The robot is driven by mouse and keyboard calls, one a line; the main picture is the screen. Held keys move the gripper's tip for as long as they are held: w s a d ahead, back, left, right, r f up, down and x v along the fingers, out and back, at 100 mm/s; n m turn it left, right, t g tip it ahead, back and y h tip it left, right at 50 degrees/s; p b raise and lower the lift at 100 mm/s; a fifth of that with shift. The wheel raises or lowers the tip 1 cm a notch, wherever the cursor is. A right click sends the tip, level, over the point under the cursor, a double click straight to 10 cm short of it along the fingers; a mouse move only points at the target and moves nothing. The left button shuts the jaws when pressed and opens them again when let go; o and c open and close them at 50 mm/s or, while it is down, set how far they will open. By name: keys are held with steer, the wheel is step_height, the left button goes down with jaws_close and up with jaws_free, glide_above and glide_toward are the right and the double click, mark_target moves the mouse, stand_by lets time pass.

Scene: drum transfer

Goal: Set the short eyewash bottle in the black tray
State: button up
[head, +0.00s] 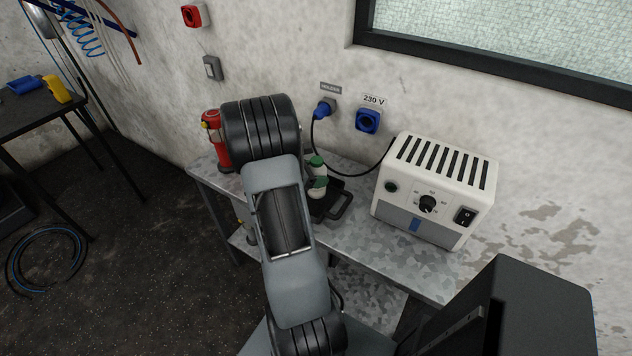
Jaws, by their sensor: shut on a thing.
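The black tray (342,206) lies on the metal bench, partly hidden behind my arm; its right handle shows. I cannot tell which is the short eyewash bottle, or whether either one rests in the tray or is held. My gripper is hidden behind my arm links.
A white power supply (433,190) stands right of the tray, its black cable running to a blue wall plug (323,109). A red extinguisher-like bottle (217,141) stands at the bench's left end. Bare bench (345,240) shows in front of the tray.

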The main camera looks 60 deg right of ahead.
steer(key=shift+w+d+f, duration=0.1)
steer(key=shift+d+f, duration=0.05)
steer(key=shift+f, duration=1.55)
steer(key=shift+f, duration=0.1)
steer(key=shift+f, duration=0.15)
steer(key=o, duration=1.1)
steer(key=shift+o, duration=0.2)
